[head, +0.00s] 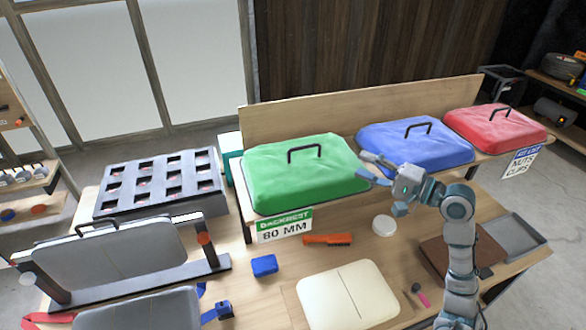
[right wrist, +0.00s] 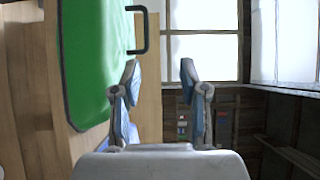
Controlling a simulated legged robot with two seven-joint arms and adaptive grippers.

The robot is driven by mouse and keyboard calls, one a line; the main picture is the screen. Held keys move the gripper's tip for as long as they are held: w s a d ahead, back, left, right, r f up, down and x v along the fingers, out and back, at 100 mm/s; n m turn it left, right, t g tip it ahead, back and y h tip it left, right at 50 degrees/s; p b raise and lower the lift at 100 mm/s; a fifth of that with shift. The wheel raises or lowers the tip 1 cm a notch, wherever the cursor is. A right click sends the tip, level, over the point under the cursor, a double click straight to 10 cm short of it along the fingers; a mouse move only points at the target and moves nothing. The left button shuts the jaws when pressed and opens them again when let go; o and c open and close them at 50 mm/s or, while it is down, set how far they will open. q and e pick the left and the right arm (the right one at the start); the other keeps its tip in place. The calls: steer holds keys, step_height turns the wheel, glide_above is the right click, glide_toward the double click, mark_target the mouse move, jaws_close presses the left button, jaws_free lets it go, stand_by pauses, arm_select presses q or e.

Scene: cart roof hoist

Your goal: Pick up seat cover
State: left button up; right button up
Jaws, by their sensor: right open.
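Three padded covers with black handles sit on the raised shelf: a green one (head: 300,178) behind a "BACKREST 80 MM" label, a blue one (head: 418,150) in the middle and a red one (head: 492,128) at the right. A cream pad (head: 348,296) lies flat on the table in front. Which of these is the seat cover, I cannot tell. My right gripper (head: 367,166) is open and empty, beside the green cover's right end and in front of the blue one. In the right wrist view, the green cover (right wrist: 85,60) and its handle lie left of the open fingers (right wrist: 159,72). My left gripper is out of view.
A dark compartment tray (head: 160,208) stands at the left, behind grey seat-like panels (head: 110,258) on a frame. An orange-handled brush (head: 328,240), a blue block (head: 264,265) and a white round object (head: 383,226) lie on the table. A grey tray (head: 512,238) is at the right.

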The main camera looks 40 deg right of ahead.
steer(key=w+f, duration=0.2)
steer(key=p, duration=0.1)
glide_toward(303, 147)
steer(key=shift+w+d, duration=1.05)
steer(key=w+a, duration=0.2)
steer(key=w+a+p, duration=0.1)
steer(key=w+a, duration=0.1)
steer(key=shift+w+a+r, duration=0.1)
steer(key=shift+w+a, duration=0.15)
steer(key=shift+a, duration=0.05)
steer(key=w, duration=0.2)
steer(key=w+f+p, duration=0.1)
steer(key=shift+w+d, duration=0.15)
steer(key=shift+d, duration=0.2)
steer(key=shift+d+f, duration=0.15)
steer(key=shift+d, duration=0.15)
steer(key=shift+a, duration=0.35)
steer(key=c, duration=0.6)
steer(key=shift+a, duration=0.25)
jaws_close()
steer(key=shift+a+r, duration=0.25)
steer(key=shift+a, duration=0.05)
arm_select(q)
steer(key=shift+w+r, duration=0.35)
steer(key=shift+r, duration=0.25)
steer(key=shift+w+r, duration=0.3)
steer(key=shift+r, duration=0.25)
arm_select(e)
steer(key=shift+d, duration=0.1)
